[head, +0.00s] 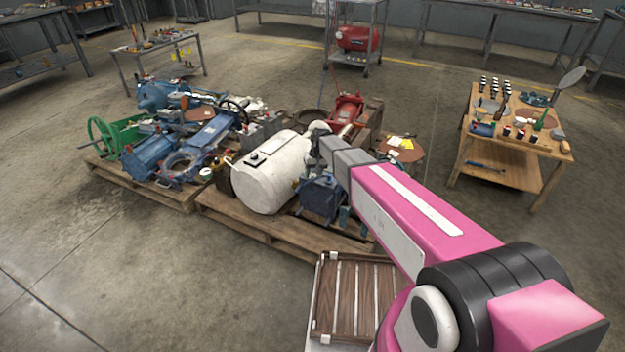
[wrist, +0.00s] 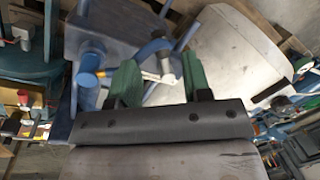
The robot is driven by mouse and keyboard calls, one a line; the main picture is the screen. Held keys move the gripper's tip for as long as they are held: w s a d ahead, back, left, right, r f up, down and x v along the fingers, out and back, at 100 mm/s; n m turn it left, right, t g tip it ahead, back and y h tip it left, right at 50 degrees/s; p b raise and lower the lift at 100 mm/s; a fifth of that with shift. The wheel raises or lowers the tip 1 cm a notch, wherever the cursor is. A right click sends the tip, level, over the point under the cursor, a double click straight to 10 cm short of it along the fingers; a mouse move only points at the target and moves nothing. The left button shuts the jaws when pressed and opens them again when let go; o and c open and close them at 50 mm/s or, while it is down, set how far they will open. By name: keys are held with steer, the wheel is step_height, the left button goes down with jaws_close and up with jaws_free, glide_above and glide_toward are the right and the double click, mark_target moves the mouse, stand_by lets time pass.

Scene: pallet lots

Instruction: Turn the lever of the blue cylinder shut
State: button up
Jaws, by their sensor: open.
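In the wrist view my gripper (wrist: 158,72) is open, with its two green fingers apart. A pale lever-like piece (wrist: 152,77) shows between the fingers, beside a curved blue fitting (wrist: 155,48). I cannot tell whether a finger touches it. A blue body (wrist: 100,38), with a small blue round part (wrist: 90,62) bearing a yellow-orange band, lies left of the fingers; which part is the blue cylinder is unclear. In the head view a dark blue unit (head: 320,197) stands on the pallet below the end of my arm. The gripper's fingers are not clear there.
A white tank (head: 268,172) stands close left of the blue unit on the wooden pallet (head: 262,231). Blue machinery and a green handwheel (head: 103,139) crowd the left pallet. A wooden table (head: 510,150) with bottles stands right. The floor in front left is clear.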

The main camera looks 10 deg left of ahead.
mark_target(311, 180)
steer(key=shift+s+a+f, duration=0.1)
steer(key=shift+a+f, duration=0.05)
steer(key=shift+f, duration=0.7)
steer(key=shift+s+a+f, duration=0.1)
steer(key=shift+a+f, duration=0.05)
steer(key=shift+f, duration=0.65)
jaws_close()
